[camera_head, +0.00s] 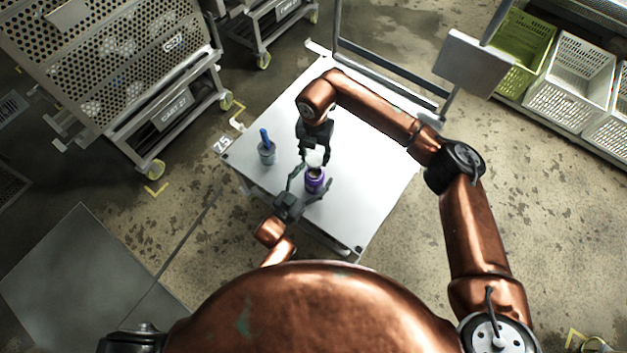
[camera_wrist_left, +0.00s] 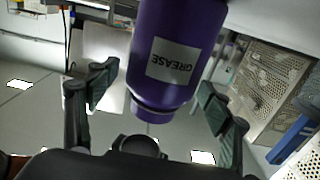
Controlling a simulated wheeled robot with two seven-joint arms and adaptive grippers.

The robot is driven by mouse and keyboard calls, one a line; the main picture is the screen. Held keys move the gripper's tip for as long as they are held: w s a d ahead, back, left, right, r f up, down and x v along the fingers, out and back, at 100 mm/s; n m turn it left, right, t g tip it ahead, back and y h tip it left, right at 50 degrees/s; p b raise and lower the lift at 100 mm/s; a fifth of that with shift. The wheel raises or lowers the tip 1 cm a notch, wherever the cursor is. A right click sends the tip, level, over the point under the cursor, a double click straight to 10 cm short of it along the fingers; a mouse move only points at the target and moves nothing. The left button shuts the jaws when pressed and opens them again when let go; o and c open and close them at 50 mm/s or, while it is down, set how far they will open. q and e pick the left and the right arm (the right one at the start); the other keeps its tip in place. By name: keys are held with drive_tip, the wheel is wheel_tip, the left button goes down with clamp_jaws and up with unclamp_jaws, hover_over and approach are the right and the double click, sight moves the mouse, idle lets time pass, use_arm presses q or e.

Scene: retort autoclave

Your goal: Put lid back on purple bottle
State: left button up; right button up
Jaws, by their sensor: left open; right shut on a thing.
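The purple bottle (camera_head: 315,184) stands upright on the white table (camera_head: 375,185), with a dark open top. In the left wrist view the bottle (camera_wrist_left: 178,50) appears inverted, and its pale label reads GREASE. My left gripper (camera_head: 312,178) is open, with one finger on each side of the bottle; gaps show between bottle and fingers in the left wrist view (camera_wrist_left: 157,82). My right gripper (camera_head: 315,162) is shut on the white lid (camera_head: 314,157), just above and slightly beyond the bottle's mouth. The lid is apart from the bottle, and the fingers partly hide it.
A grey cup (camera_head: 267,155) with a blue-handled tool (camera_head: 265,138) stands on the table left of the bottle. A metal frame (camera_head: 390,78) rises along the table's far edge. Perforated carts (camera_head: 110,60) stand at left. The table's right side is clear.

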use_arm(q)
drive_tip(key=shift+c, duration=0.3)
drive_tip(key=c, duration=1.7)
drive_tip(key=shift+c, duration=0.2)
use_arm(e)
drive_tip(key=shift+f, duration=2.5)
